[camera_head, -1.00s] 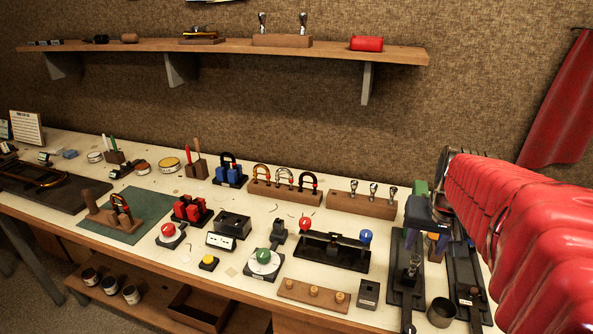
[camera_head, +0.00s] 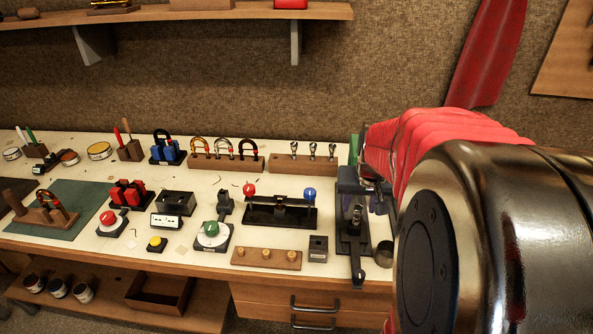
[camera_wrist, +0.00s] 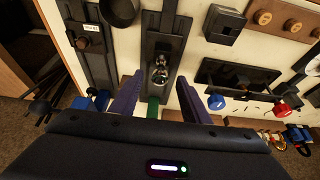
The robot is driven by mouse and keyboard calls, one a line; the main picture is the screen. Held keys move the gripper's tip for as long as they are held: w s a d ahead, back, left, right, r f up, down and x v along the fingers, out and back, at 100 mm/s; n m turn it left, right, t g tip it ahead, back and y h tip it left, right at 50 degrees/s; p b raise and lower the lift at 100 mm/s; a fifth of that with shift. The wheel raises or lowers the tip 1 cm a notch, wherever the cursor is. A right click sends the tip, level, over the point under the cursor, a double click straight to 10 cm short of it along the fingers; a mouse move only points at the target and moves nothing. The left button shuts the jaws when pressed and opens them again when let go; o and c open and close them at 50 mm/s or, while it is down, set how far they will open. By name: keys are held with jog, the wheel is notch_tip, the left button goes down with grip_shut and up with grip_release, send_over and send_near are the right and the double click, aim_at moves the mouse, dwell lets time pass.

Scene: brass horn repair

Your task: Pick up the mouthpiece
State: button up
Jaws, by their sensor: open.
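A shiny metal mouthpiece (camera_wrist: 160,72) stands upright on a long black fixture (camera_wrist: 165,45) in the wrist view. My gripper (camera_wrist: 159,78) is open, with one purple finger on each side of the mouthpiece and a gap to both. Nothing is held. In the head view, my gripper (camera_head: 352,200) is over the black fixture (camera_head: 353,242) at the right of the bench, and the mouthpiece (camera_head: 356,216) shows only partly below it. Several similar mouthpieces (camera_head: 314,149) stand in a wooden block (camera_head: 290,163) at the back and on the shelf in the earlier view.
A dark cup (camera_head: 384,254) stands right of the fixture. A black balance stand (camera_head: 281,216) with red and blue knobs, a small black box (camera_head: 318,249) and a wooden peg block (camera_head: 266,259) lie to its left. A green piece (camera_wrist: 153,107) is behind the fixture.

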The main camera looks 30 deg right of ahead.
aim_at(358, 207)
jog(key=shift+x, duration=1.5)
jog(key=shift+c, duration=0.6)
grip_shut()
jog(key=shift+r, duration=0.1)
notch_tip(358, 207, up, 10)
jog(key=shift+r, duration=0.15)
notch_tip(358, 207, up, 4)
jog(key=shift+r, duration=0.1)
dwell(1.1)
